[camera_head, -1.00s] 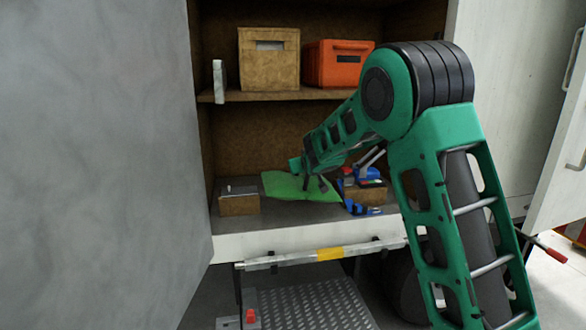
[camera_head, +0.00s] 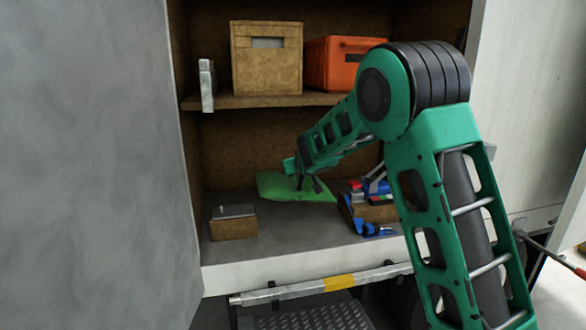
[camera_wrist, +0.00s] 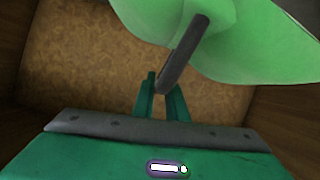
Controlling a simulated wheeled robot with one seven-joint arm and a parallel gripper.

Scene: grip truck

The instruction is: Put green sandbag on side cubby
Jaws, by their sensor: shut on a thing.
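The green sandbag (camera_head: 292,188) is in the lower compartment of the side cubby (camera_head: 270,245), in the head view. My gripper (camera_head: 306,180) is at its upper side and shut on it.
A small brown box (camera_head: 233,228) stands at the left of the cubby floor. Blue clamps and tools (camera_head: 372,192) lie at the right. Above, a shelf (camera_head: 275,101) holds a tan crate (camera_head: 266,75) and an orange crate (camera_head: 332,65). A grey door (camera_head: 90,170) stands at the left.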

